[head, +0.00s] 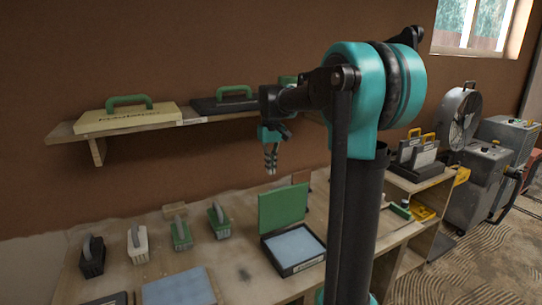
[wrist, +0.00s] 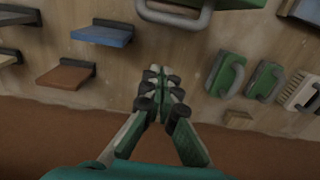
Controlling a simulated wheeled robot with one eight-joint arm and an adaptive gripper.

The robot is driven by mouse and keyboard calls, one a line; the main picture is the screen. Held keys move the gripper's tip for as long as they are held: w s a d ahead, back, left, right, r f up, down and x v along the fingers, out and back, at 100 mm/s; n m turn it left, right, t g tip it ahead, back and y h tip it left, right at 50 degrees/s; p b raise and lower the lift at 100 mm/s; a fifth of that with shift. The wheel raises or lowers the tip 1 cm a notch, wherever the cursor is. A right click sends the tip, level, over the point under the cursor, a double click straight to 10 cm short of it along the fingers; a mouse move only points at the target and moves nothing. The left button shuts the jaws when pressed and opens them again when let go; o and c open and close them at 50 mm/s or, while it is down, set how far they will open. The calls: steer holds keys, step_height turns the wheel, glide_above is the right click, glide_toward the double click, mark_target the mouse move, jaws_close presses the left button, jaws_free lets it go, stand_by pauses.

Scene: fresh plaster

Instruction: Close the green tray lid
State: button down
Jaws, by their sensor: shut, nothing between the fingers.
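The green tray lid (head: 283,208) stands upright at the back of its black-rimmed tray (head: 293,263), which lies open on the bench with a pale blue-grey surface inside. In the wrist view a green panel with a grey loop handle, seemingly the lid (wrist: 235,3), is cut by the top edge. My gripper (head: 271,172) is in the air above and behind the lid, pointing down, apart from it. In the wrist view my gripper (wrist: 162,72) has its fingertips together, with nothing between them.
Several handled blocks, green (head: 181,235), white (head: 137,245) and dark (head: 92,260), stand on the bench left of the tray. A small wooden block (head: 175,210) lies behind them. A wall shelf (head: 65,131) holds handled floats. A pale blue slab (head: 178,290) lies at the front.

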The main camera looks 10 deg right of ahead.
steer(key=s+f, duration=0.1)
steer(key=s, duration=0.1)
steer(key=s+d+f, duration=0.1)
steer(key=shift+s+f, duration=0.35)
steer(key=shift+d, duration=0.1)
